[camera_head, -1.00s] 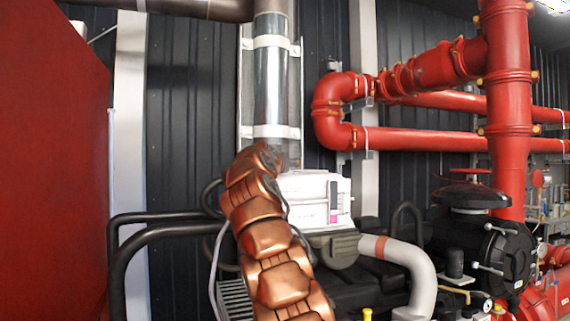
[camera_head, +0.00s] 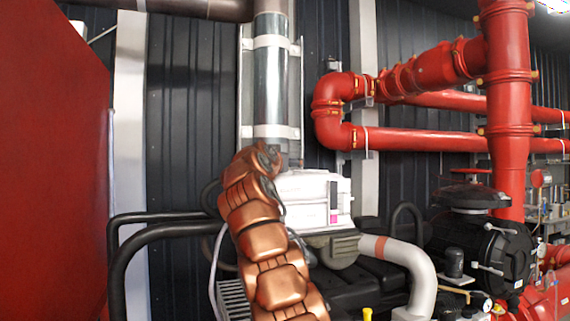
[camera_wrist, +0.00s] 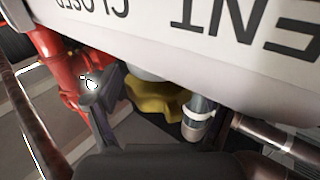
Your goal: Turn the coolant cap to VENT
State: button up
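The coolant cap (camera_wrist: 152,98) is yellow with a lobed edge. It shows in the wrist view just below a pale panel (camera_wrist: 190,50) whose upside-down lettering reads CLOSED and part of VENT. One dark finger of my gripper (camera_wrist: 150,118) stands just left of the cap; I cannot tell if it touches. In the head view my copper-coloured arm reaches up to the white engine tank (camera_head: 312,195), and the cap and my gripper cannot be made out there.
A silver vertical pipe (camera_head: 270,80) rises behind my arm. Black curved tubes (camera_head: 150,235) lie to the left, and a pale hose (camera_head: 415,265) curves at the right. Red pipes (camera_head: 420,140) run along the dark wall. A large red panel (camera_head: 50,160) fills the left side.

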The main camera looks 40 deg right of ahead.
jog(key=shift+s+a, duration=0.1)
dwell(0.3)
jog(key=shift+s+a+r, duration=0.25)
jog(key=shift+s+a, duration=0.05)
jog(key=shift+s+a+f, duration=0.25)
jog(key=shift+s+a, duration=0.3)
jog(key=shift+a, duration=0.3)
jog(key=v, duration=0.9)
jog(key=shift+d+f, duration=0.1)
